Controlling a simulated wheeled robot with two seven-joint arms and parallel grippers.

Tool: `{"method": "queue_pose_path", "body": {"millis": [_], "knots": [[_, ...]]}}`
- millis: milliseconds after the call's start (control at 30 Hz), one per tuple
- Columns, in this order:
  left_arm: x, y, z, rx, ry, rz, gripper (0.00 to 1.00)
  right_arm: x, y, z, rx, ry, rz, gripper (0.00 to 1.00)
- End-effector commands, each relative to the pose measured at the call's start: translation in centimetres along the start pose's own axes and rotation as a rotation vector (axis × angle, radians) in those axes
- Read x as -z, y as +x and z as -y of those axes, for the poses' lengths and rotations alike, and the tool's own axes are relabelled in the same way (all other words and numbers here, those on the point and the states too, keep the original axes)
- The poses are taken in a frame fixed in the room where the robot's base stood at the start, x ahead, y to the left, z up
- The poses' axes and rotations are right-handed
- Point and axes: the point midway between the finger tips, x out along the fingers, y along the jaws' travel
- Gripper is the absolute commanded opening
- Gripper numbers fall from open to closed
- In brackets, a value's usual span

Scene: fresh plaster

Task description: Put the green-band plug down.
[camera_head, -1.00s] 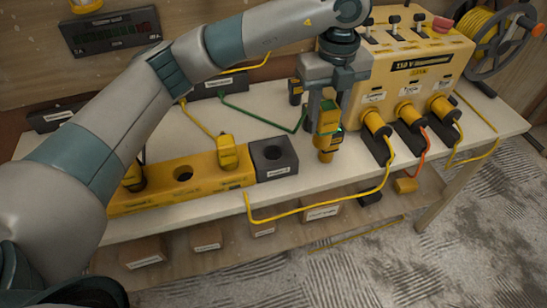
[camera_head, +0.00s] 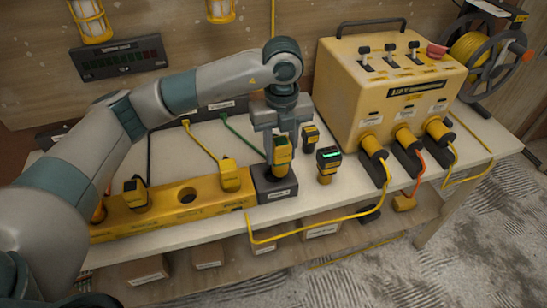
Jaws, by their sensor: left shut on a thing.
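My left gripper (camera_head: 281,138) points down and is shut on the green-band plug (camera_head: 283,157), a yellow plug with a green band near its top. A green cord (camera_head: 243,137) runs toward it from the left. The plug is over the dark grey block (camera_head: 275,194) and hides the block's hole. I cannot tell whether its lower end is in the hole or just above it. My right gripper is not in view.
A yellow block (camera_head: 165,212) left of the grey one bears several plugs and an empty hole (camera_head: 187,195). The large yellow supply box (camera_head: 385,95) with plugs stands behind, at right.

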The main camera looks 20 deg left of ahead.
Motion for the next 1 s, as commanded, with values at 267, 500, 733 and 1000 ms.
{"method": "queue_pose_path", "body": {"millis": [267,500,733,1000], "knots": [[-1.1,1.1,-1.4,-0.001,0.000,0.001,0.09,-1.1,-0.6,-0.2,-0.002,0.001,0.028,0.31],[-1.1,1.1,-1.4,0.000,0.000,0.001,0.09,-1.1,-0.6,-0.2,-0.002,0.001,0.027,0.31],[-1.1,2.6,-1.5,-0.004,-0.002,-0.002,0.09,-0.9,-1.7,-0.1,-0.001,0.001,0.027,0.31],[-1.1,5.0,-1.4,0.000,-0.001,0.001,0.09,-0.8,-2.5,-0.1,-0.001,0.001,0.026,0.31]]}}
